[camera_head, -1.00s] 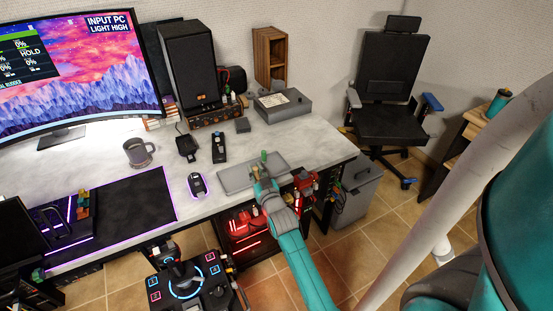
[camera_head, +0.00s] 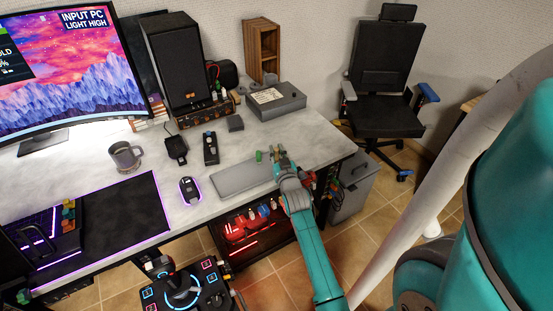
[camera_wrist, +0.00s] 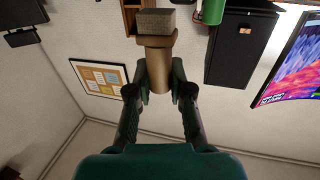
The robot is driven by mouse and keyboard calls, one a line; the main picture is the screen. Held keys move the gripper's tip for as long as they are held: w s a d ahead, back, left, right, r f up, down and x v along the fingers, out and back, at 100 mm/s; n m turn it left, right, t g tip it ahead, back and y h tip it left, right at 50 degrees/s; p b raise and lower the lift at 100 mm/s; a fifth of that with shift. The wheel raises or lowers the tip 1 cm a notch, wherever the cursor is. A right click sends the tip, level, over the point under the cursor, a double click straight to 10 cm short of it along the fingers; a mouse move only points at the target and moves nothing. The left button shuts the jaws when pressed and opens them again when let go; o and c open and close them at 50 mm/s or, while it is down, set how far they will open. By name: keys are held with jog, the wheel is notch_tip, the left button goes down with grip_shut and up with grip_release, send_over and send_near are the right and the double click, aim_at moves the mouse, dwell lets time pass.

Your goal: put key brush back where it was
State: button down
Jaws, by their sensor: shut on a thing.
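The key brush (camera_wrist: 159,62) has a tan handle and collar with a grey bristle block pointing away from me. My gripper (camera_wrist: 159,78) is shut on its handle, one finger on each side. In the head view my gripper (camera_head: 282,163) is over the right part of the desk, by the right end of a flat grey tray (camera_head: 240,181). The brush is tiny there, and I cannot tell its height above the desk.
A grey box (camera_head: 277,101) and a wooden holder (camera_head: 262,50) stand behind. A mouse (camera_head: 189,190) and a mug (camera_head: 124,156) are left. Bare desk lies right.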

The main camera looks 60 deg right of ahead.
aim_at(277, 160)
jog(key=shift+f, duration=1.7)
jog(key=c, duration=1.1)
grip_release()
jog(key=shift+f, duration=0.1)
jog(key=shift+o, duration=0.2)
